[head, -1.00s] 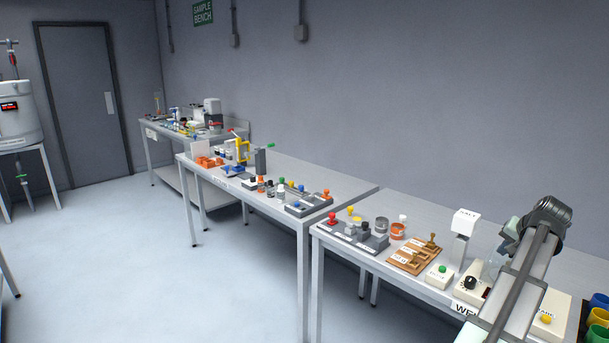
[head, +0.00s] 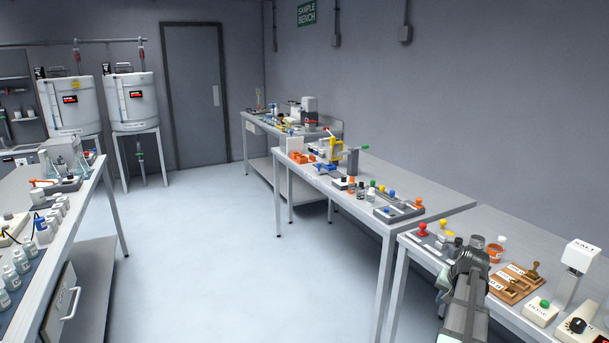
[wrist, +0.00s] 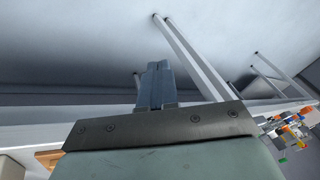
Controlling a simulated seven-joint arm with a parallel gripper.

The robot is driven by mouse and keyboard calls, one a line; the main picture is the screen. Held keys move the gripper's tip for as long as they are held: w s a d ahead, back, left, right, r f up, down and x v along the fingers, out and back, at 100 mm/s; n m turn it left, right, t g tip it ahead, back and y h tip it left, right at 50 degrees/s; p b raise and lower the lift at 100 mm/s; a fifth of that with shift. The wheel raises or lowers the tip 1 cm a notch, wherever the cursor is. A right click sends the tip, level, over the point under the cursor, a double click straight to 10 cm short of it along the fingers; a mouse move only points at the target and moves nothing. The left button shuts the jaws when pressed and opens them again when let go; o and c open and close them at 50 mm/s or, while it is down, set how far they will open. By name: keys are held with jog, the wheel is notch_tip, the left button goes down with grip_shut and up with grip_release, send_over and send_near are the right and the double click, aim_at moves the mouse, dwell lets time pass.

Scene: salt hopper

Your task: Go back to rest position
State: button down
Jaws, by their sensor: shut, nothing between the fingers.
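My gripper shows in the wrist view (wrist: 158,85) with its two fingers together and nothing between them. Behind the fingers are pale floor and grey bench legs. In the head view my arm reaches up from the lower right, in front of the near right bench (head: 415,245). The fingers themselves cannot be made out there. My arm hides part of that bench's front edge.
More benches run back along the wall. A left bench (head: 85,200) carries bottles. The floor (head: 215,260) between is clear.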

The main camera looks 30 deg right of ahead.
jog(key=w+a+f+n+g, duration=0.15)
jog(key=w+a+f, duration=0.25)
jog(key=a, duration=0.5)
jog(key=w+a+f+n+y, duration=0.15)
jog(key=w+a+f, duration=0.25)
jog(key=a, duration=0.5)
jog(key=w+a+f+n+g, duration=0.15)
jog(key=w+a+f, duration=0.25)
jog(key=a, duration=0.5)
jog(key=s+a+f+n, duration=0.1)
jog(key=a+f+n, duration=0.15)
jog(key=a, duration=0.75)
jog(key=s+a+f+n+g, duration=0.15)
jog(key=a+f, duration=0.25)
jog(key=a, duration=0.6)
jog(key=s+a+f+n, duration=0.2)
jog(key=a+f+n, duration=0.1)
jog(key=a, duration=0.6)
jog(key=s+f+g, duration=0.3)
jog(key=s+f, duration=0.7)
jog(key=s, duration=0.5)
jog(key=s+f+g, duration=0.3)
jog(key=s+f, duration=0.8)
jog(key=s, duration=0.3)
jog(key=shift+s+h, duration=0.35)
jog(key=shift+a+g, duration=0.1)
jog(key=shift+g, duration=0.15)
